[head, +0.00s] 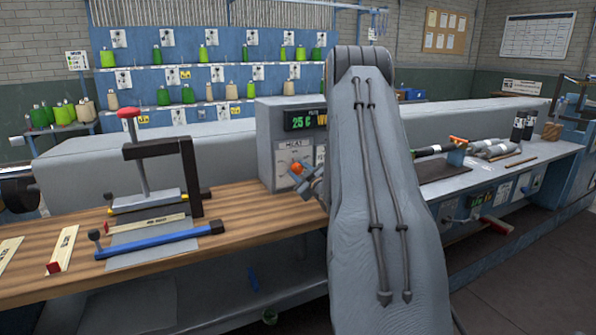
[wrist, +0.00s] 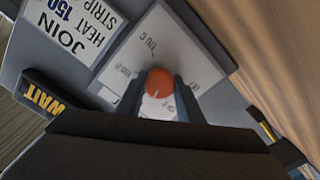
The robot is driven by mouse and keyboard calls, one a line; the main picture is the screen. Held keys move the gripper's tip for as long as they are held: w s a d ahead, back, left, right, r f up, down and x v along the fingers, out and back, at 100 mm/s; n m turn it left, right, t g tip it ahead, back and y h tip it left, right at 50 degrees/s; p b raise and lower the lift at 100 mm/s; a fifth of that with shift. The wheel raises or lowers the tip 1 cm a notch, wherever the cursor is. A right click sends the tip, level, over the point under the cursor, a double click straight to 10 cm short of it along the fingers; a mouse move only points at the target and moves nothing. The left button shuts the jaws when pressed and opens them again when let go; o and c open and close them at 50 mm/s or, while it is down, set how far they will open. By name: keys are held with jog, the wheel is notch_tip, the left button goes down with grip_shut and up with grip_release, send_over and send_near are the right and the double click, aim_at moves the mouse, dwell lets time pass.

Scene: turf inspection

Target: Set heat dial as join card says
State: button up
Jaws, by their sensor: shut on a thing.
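The heat dial has an orange-red knob (wrist: 160,82) on a white scale plate (wrist: 190,45), seen close in the wrist view. My gripper (wrist: 160,92) is shut on the knob, one finger on each side. In the head view the knob (head: 297,168) shows left of my arm, on the grey control box (head: 272,110). The join card (wrist: 75,30) appears upside down in the wrist view and reads JOIN, HEAT 150, STRIP. A scale mark near 170 C is readable; the other marks are partly hidden or blurred, and I cannot tell the knob's exact setting.
A display (head: 305,120) on the box reads 25 C in green beside yellow letters partly hidden by my arm; the wrist view shows WAIT (wrist: 45,100). A red-handled press (head: 140,160) and blue bar (head: 160,241) stand on the wooden bench (head: 250,205) at left.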

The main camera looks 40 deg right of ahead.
jog(key=m, duration=0.3)
jog(key=shift+r+m, duration=0.25)
jog(key=shift+m, duration=0.15)
jog(key=m, duration=0.3)
jog(key=shift+w+r+m, duration=0.1)
jog(key=shift+m, duration=0.2)
jog(key=m+p, duration=0.1)
jog(key=m, duration=0.2)
jog(key=shift+m, duration=1.9)
jog(key=shift+d+m, duration=0.1)
jog(key=shift+m, duration=0.2)
jog(key=o, duration=1.1)
jog(key=shift+c, duration=0.2)
jog(key=shift+s+f, duration=0.2)
